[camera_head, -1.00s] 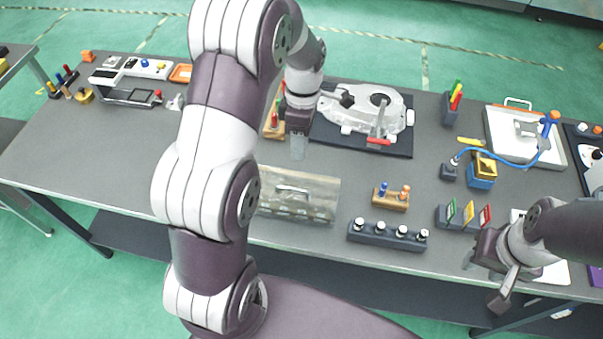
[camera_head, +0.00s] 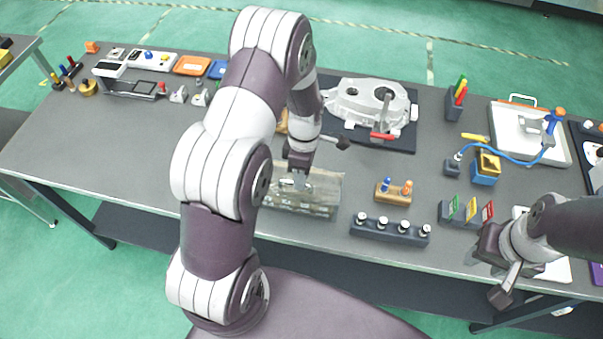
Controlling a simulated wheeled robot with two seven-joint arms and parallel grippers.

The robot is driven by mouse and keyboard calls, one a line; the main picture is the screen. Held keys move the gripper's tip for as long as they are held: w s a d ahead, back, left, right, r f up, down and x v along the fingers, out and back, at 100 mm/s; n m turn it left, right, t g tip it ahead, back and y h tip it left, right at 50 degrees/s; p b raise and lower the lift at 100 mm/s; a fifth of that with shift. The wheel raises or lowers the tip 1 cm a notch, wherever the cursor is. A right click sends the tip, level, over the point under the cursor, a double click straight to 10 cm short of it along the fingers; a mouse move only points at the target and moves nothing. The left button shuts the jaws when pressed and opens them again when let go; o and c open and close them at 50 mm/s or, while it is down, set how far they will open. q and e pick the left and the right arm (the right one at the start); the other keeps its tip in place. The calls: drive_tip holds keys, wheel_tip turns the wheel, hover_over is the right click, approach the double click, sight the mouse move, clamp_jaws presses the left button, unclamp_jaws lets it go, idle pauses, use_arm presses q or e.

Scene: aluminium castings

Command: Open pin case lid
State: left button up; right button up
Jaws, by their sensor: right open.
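The pin case (camera_head: 325,195) is a clear-fronted box with a pale lid near the front edge of the table. Its lid appears closed, with a handle on top. My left gripper (camera_head: 294,181) points down at the handle on the lid, and its fingers overlap the handle in the picture. Whether they are shut on it cannot be told; the arm and fingers hide part of the case. My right gripper (camera_head: 485,281) is open and empty over the front edge of the table at the right.
A wooden block with two pegs (camera_head: 392,197) and a dark rack of white-topped pins (camera_head: 390,232) stand right of the case. Behind is an aluminium casting (camera_head: 365,105) on a dark mat. A tag holder (camera_head: 466,214) is near my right gripper.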

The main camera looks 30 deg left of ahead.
use_arm(q)
clamp_jaws()
idle(1.2)
